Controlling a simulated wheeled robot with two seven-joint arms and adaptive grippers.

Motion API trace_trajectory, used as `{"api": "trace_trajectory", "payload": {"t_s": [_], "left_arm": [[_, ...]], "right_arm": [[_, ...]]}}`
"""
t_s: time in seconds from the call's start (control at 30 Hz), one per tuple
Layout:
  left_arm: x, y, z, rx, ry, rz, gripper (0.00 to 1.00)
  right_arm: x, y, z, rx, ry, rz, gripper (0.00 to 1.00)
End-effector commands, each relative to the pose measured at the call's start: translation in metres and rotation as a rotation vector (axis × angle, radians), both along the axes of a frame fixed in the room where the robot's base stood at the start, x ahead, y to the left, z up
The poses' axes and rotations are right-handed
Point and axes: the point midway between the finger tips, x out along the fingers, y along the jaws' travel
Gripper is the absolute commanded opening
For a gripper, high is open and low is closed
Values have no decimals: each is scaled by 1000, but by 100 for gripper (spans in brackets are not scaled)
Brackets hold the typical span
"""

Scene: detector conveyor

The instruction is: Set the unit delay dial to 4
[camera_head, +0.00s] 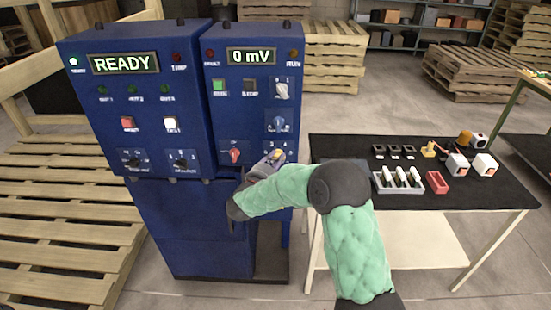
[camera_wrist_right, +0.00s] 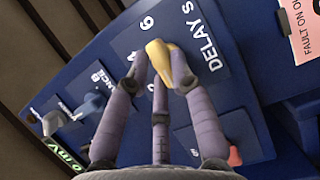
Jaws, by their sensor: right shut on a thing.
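The delay dial is a yellow knob (camera_wrist_right: 158,62) on a blue panel plate lettered "DELAY S" in the right wrist view. My right gripper (camera_wrist_right: 163,72) has its fingers closed around the knob. A 6 shows on the plate beside the dial; other marks are partly hidden by the fingers, and I cannot tell which number the knob points to. In the head view my right gripper (camera_head: 273,160) is at the lower right of the right blue cabinet (camera_head: 234,110), over a small bit of the yellow knob (camera_head: 277,155). My left gripper is not in view.
A red knob (camera_head: 234,153) is left of the dial, and a blue knob (camera_head: 279,123) is above it. The cabinet display (camera_head: 251,56) reads "0 mV". The left cabinet's display (camera_head: 123,63) reads "READY". A black-topped table (camera_head: 340,150) with small parts stands at right.

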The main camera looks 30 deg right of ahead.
Motion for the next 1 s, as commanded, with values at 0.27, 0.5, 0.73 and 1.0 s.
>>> {"api": "trace_trajectory", "payload": {"t_s": [0.27, 0.5, 0.73, 1.0], "left_arm": [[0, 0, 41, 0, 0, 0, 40], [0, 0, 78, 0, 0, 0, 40], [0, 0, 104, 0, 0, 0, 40], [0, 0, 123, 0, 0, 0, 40]], "right_arm": [[-1, -1, 6, 151, -86, 0, 0], [-2, -3, 8, 341, -201, -1, 0], [-3, -4, 7, 528, -316, -2, 0], [-5, -7, 6, 745, -452, -3, 0]]}}
